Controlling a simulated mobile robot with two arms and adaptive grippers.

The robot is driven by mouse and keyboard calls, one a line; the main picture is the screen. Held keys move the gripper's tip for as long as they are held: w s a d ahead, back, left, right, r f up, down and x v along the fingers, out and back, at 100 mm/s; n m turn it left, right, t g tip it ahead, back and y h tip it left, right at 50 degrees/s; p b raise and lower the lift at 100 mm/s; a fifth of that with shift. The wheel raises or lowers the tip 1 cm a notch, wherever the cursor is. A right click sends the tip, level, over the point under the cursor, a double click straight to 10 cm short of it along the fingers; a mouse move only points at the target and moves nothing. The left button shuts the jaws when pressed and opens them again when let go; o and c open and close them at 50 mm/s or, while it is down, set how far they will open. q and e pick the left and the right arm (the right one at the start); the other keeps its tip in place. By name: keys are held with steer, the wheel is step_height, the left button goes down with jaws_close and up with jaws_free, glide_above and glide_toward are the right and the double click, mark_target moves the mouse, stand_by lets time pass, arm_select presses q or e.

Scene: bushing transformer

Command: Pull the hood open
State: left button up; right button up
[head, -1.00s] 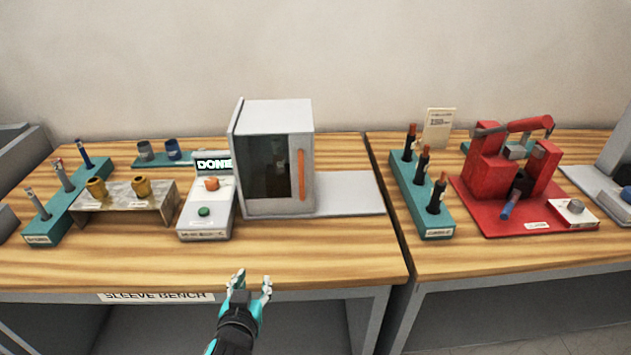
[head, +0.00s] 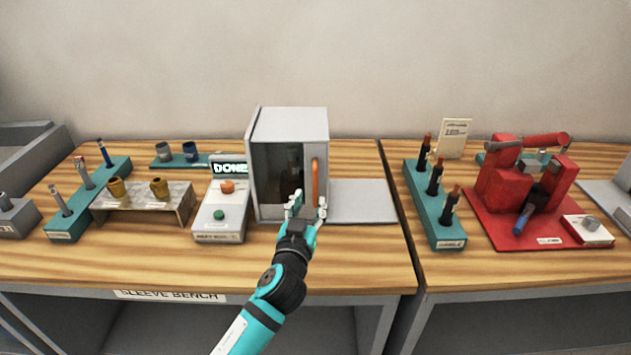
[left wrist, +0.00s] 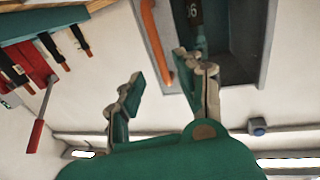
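The hood (head: 290,123) is a grey box with a dark window in its front, standing on the sleeve bench. Its upright orange handle (head: 315,178) is on the right side of the front, and it also shows in the left wrist view (left wrist: 154,38). The hood looks closed. My left gripper (head: 309,200) is open and empty, in front of the hood at the lower end of the handle. In the left wrist view the handle lies ahead, between the lines of the two spread fingers (left wrist: 161,74). I cannot tell whether they touch it. My right gripper is not in view.
A control box (head: 217,215) with an orange knob, a green button and a DONE display stands left of the hood. A grey plate (head: 362,202) lies at its right. A teal rack (head: 447,232) and red press (head: 500,190) stand farther right. The bench front is clear.

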mark_target(315, 187)
arm_select(q)
steer(key=w, duration=0.2)
steer(key=w+d, duration=0.1)
steer(key=w, duration=0.4)
steer(key=shift+w+d, duration=0.2)
steer(key=shift+w, duration=0.1)
jaws_close()
steer(key=shift+f, duration=0.15)
